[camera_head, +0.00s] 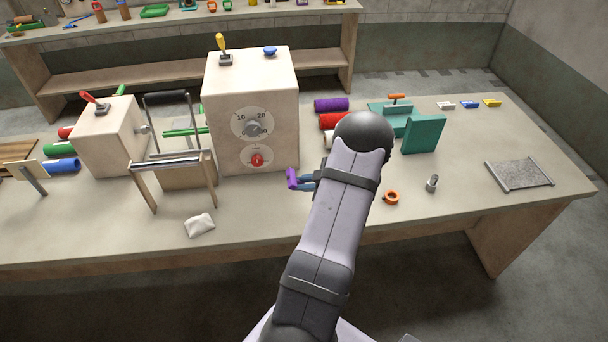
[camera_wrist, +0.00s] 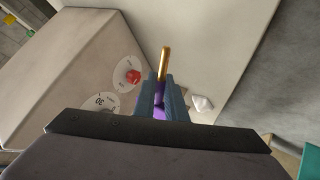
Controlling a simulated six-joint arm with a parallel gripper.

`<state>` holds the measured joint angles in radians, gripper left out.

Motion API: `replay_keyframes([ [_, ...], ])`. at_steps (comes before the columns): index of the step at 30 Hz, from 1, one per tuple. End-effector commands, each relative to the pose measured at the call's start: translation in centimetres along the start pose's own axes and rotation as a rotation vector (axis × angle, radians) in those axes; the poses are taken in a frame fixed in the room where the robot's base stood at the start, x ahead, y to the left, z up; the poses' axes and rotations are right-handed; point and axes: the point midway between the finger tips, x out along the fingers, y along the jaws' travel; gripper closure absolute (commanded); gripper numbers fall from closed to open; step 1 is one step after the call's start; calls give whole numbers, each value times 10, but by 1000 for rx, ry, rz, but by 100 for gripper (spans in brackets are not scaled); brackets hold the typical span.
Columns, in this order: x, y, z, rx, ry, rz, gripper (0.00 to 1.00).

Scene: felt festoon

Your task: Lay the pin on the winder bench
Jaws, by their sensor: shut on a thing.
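The pin shows in the wrist view (camera_wrist: 164,65) as a brass-coloured rod with a purple grip. In the head view only its purple part (camera_head: 292,178) shows clearly. My gripper (camera_head: 304,182) is shut on the purple part, and the rod sticks out beyond the fingertips in the wrist view. The winder bench (camera_head: 250,215) is the long pale-topped table. My gripper is over it, just right of the large dial box (camera_head: 222,110). I cannot tell how far the pin is above the top.
A white cloth (camera_head: 199,225) lies near the front edge. An orange ring (camera_head: 391,197), a small grey fitting (camera_head: 432,183) and a grey mesh mat (camera_head: 519,174) lie right. Bare bench lies between the cloth and my arm.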

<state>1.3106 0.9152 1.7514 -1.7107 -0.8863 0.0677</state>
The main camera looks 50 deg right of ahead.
Motion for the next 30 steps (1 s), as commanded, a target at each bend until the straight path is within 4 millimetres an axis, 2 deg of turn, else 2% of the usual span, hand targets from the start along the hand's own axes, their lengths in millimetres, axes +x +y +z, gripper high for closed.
replay_keyframes([
  [14,5,-3,5,-23,-44,4,100],
  [30,43,-28,47,-22,-44,5,100],
])
